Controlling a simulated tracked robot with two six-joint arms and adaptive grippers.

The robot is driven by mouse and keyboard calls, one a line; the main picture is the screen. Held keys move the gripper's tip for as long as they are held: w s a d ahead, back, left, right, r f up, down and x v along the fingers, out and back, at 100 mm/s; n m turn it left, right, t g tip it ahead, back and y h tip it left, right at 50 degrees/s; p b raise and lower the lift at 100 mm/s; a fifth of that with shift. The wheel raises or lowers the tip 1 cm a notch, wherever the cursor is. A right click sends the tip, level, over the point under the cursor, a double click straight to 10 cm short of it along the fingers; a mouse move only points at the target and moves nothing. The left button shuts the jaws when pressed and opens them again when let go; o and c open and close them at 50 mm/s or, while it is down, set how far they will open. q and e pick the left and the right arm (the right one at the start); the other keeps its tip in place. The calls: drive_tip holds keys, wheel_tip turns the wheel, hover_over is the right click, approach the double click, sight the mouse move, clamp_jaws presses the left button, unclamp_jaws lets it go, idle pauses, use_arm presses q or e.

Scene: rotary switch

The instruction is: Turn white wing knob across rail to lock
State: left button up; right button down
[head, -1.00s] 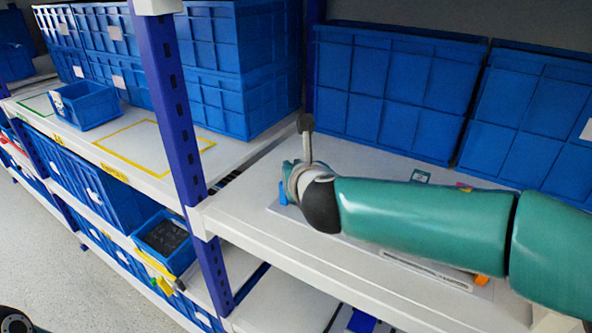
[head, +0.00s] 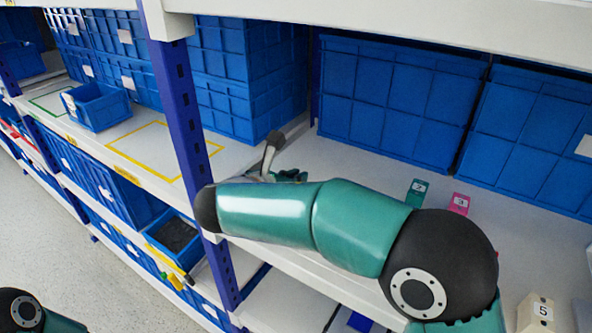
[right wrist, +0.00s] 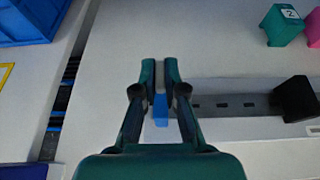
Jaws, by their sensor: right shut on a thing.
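My right gripper (right wrist: 161,72) points down over the left end of a grey rail (right wrist: 228,106) in the right wrist view. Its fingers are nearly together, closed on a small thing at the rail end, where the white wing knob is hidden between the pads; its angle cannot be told. A blue piece (right wrist: 160,110) shows between the fingers, below the tips. In the head view my right arm covers the rail, and only a bit of the right gripper (head: 291,175) shows behind it. My left gripper is out of view.
A black block (right wrist: 297,98) sits on the rail to the right. A teal block marked 2 (head: 417,192) and a pink block marked 3 (head: 459,203) stand on the white shelf. Large blue crates (head: 400,95) close off the back. A blue upright (head: 187,120) stands left.

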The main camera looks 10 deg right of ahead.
idle(0.3)
drive_tip(key=c, duration=1.2)
unclamp_jaws()
drive_tip(key=shift+w, duration=0.1)
drive_tip(key=shift+c, duration=0.2)
drive_tip(key=v, duration=0.7)
drive_tip(key=shift+a, duration=0.25)
